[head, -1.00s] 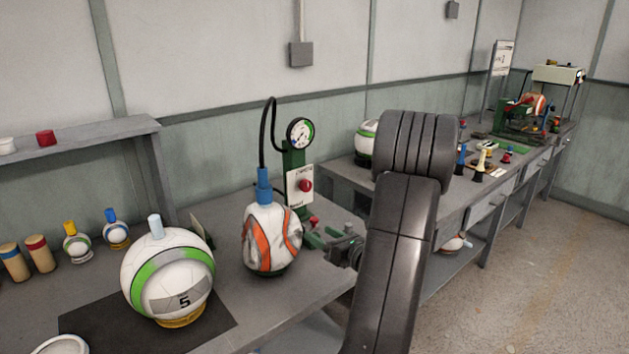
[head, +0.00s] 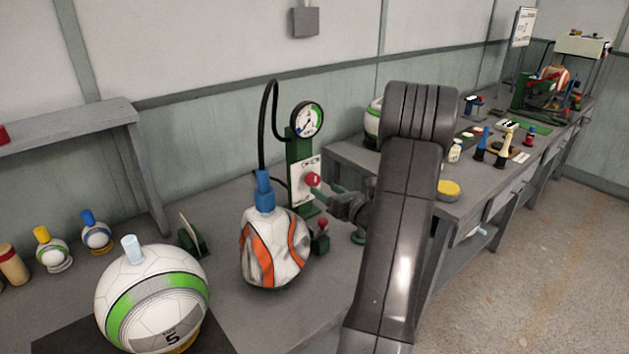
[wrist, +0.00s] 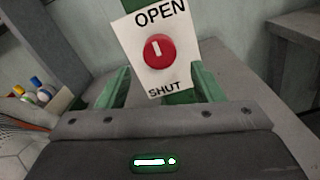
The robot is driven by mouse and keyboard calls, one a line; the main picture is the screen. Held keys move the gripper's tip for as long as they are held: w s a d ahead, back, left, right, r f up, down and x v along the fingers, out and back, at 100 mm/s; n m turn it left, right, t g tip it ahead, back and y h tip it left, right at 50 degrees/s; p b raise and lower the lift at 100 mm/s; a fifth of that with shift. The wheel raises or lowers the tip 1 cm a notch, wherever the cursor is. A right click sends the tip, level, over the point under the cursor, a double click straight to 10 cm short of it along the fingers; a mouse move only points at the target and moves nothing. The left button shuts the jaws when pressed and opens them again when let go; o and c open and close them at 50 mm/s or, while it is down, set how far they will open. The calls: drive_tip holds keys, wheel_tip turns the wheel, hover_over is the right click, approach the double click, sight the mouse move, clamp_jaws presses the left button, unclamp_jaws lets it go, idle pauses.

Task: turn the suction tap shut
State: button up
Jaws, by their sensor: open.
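The suction tap is a red round knob (head: 313,179) on a white plate (head: 303,187) on a green post. In the wrist view the knob (wrist: 159,51) has a white mark pointing up towards the word OPEN, with SHUT printed below. My gripper (head: 326,190) is open and faces the plate from the right in the head view. In the wrist view its two green fingers (wrist: 161,75) stand left and right, below the knob, with nothing between them. I cannot tell whether they touch the plate.
A dial gauge (head: 307,119) tops the post. A black hose runs to the blue fitting (head: 264,190) on a wrinkled orange-and-white ball (head: 272,250). A small red-topped lever (head: 321,232) sits below the tap. A white-green ball (head: 153,300) stands at front left. My arm hides some bench.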

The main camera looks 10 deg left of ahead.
sight(315, 183)
drive_tip(key=x, duration=0.6)
drive_tip(key=shift+w+a+p, duration=0.1)
drive_tip(key=shift+a+p, duration=0.05)
drive_tip(key=shift+p, duration=0.25)
drive_tip(key=shift+c, duration=0.2)
drive_tip(key=c, duration=0.9)
